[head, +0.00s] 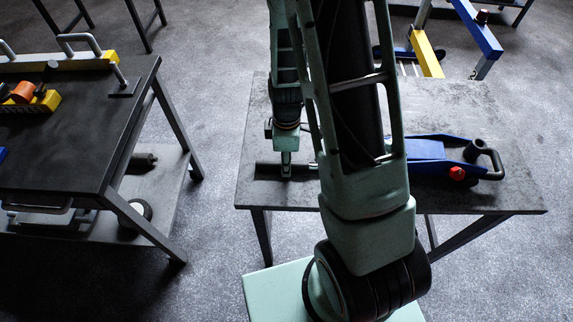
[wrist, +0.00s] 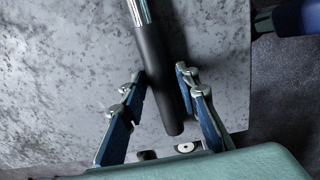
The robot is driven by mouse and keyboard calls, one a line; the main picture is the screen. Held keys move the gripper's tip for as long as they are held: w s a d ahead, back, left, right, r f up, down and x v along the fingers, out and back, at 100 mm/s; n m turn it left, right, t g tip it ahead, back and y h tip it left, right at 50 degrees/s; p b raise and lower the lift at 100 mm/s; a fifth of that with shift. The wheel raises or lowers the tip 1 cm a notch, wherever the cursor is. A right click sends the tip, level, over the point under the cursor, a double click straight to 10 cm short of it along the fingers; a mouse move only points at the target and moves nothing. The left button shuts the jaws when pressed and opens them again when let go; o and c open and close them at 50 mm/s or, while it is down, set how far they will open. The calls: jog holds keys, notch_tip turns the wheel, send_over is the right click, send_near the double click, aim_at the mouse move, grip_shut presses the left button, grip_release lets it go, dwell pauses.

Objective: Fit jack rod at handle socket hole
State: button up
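The jack rod (wrist: 158,75) shows in the wrist view, with a black grip and a chrome shaft running out of the top of the picture. It lies over the grey tabletop. My gripper (wrist: 162,76) is open, with one blue-padded finger on each side of the black grip. Slim gaps seem to show, and I cannot tell whether the pads touch it. In the head view my gripper (head: 286,168) points down, low over the left part of the table. The blue trolley jack (head: 425,150) stands to the right, partly behind my arm. Its handle socket hole cannot be made out.
The grey table (head: 500,115) bears the jack and has free room around it. A black handle loop (head: 488,152) and a red knob (head: 457,173) are on the jack's right end. A dark workbench (head: 80,150) stands at left. A blue and yellow frame (head: 428,52) stands behind.

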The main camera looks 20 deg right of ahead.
grip_shut()
jog(key=shift+r, duration=0.1)
